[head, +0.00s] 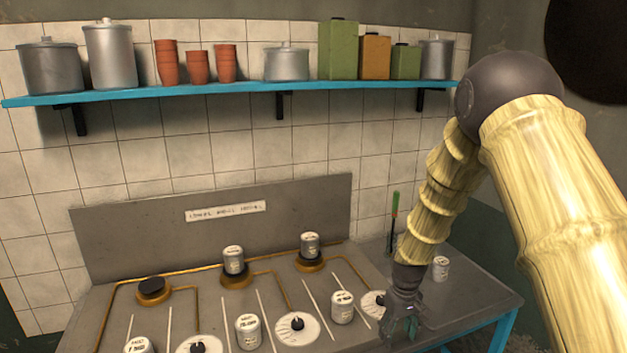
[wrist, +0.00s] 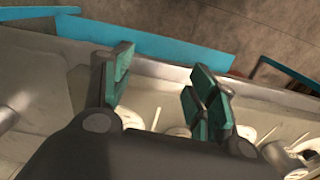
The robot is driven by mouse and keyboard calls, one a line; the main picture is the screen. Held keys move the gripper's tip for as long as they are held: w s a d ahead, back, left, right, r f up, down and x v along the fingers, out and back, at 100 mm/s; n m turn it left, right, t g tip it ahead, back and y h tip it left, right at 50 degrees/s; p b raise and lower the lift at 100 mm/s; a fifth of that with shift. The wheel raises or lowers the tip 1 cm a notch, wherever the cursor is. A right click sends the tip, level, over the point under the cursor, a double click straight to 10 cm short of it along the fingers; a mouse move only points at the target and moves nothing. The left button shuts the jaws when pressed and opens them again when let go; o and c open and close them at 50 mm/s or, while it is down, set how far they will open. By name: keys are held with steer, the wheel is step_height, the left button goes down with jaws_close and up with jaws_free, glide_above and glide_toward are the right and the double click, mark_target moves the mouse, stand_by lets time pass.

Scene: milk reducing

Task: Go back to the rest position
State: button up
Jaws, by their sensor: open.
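My gripper (head: 404,325) points down at the right end of the stove top, by the rightmost dial (head: 374,303). In the wrist view its teal-padded fingers (wrist: 163,85) stand apart, with nothing between them. Small labelled metal cans stand on the middle burner (head: 234,260) and the right burner (head: 310,245). The left burner (head: 152,291) is bare. More cans stand on the front panel: one at the left (head: 140,346), one in the middle (head: 248,331) and one at the right (head: 342,307).
Another can (head: 441,268) stands on the side counter (head: 478,292), right of my arm. A green-handled upright tool (head: 394,215) is behind my arm. A blue wall shelf (head: 200,94) holds pots, clay cups and coloured canisters. Open space lies above the stove.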

steer(key=s+f+m, duration=0.1)
steer(key=s+f, duration=0.9)
steer(key=f, duration=0.2)
steer(key=s+f+m, duration=0.1)
steer(key=s+f, duration=0.2)
steer(key=s, duration=0.8)
steer(key=s+f+m, duration=0.1)
steer(key=s+f, duration=0.3)
steer(key=s, duration=0.8)
steer(key=s+f, duration=0.4)
steer(key=s, duration=0.7)
steer(key=shift+s+m, duration=0.25)
steer(key=shift+m, duration=0.15)
steer(key=shift+a+f, duration=0.1)
steer(key=shift+f, duration=0.05)
